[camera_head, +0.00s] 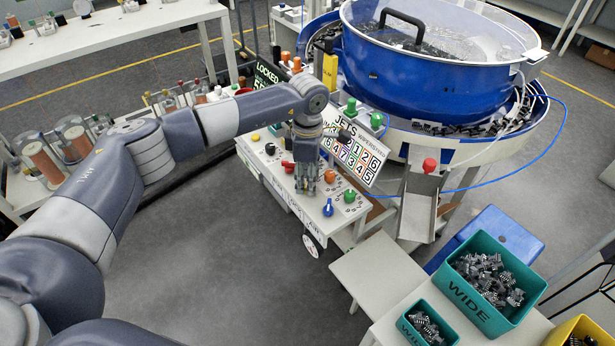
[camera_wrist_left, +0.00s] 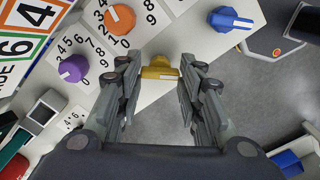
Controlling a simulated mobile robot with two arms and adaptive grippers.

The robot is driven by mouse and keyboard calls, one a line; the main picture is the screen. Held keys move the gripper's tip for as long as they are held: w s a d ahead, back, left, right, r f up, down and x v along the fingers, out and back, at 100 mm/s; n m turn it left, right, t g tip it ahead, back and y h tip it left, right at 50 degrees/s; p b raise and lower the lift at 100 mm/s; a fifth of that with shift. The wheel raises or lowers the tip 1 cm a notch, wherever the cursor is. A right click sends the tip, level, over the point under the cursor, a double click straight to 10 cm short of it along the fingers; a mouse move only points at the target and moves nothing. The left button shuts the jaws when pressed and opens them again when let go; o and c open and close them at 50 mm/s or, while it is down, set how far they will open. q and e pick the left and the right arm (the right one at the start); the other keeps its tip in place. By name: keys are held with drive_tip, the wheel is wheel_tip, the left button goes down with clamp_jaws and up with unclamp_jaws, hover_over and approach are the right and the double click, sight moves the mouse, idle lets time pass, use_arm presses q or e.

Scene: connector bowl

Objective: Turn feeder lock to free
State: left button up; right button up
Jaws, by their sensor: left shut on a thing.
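A control panel (camera_head: 262,160) with coloured knobs stands in front of the blue feeder bowl (camera_head: 430,65). My left gripper (camera_head: 306,188) points down over the panel's front part. In the left wrist view, my left gripper (camera_wrist_left: 160,78) has its fingers on both sides of a yellow knob (camera_wrist_left: 160,70) and is shut on it. The gripper hides this knob in the head view. A black sign (camera_head: 269,73) behind my arm reads "LOCKED"; its lower part is partly hidden. No label naming the feeder lock can be read. My right gripper is not in view.
Close by are an orange knob (camera_wrist_left: 119,19), a purple knob (camera_wrist_left: 73,68) and a blue knob (camera_wrist_left: 230,19). A slanted number board (camera_head: 355,152) stands behind the gripper. Green bins (camera_head: 490,285) of connectors stand at lower right. Grey floor (camera_head: 240,280) is clear before the panel.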

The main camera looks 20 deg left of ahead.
use_arm(q)
drive_tip(key=shift+n, duration=0.3)
drive_tip(key=n+b, duration=0.1)
drive_tip(key=n, duration=0.1)
drive_tip(key=shift+f+n+b, duration=0.1)
drive_tip(key=shift+n+b, duration=0.2)
drive_tip(key=shift+b, duration=0.05)
drive_tip(key=n+b, duration=0.2)
drive_tip(key=n, duration=0.3)
drive_tip(key=n+b, duration=0.1)
drive_tip(key=n, duration=0.4)
drive_tip(key=shift+n+b, duration=0.5)
drive_tip(key=shift+n, duration=1.8)
drive_tip(key=shift+r, duration=0.2)
drive_tip(key=o, duration=1.1)
drive_tip(key=shift+c, duration=0.2)
drive_tip(key=shift+f, duration=0.1)
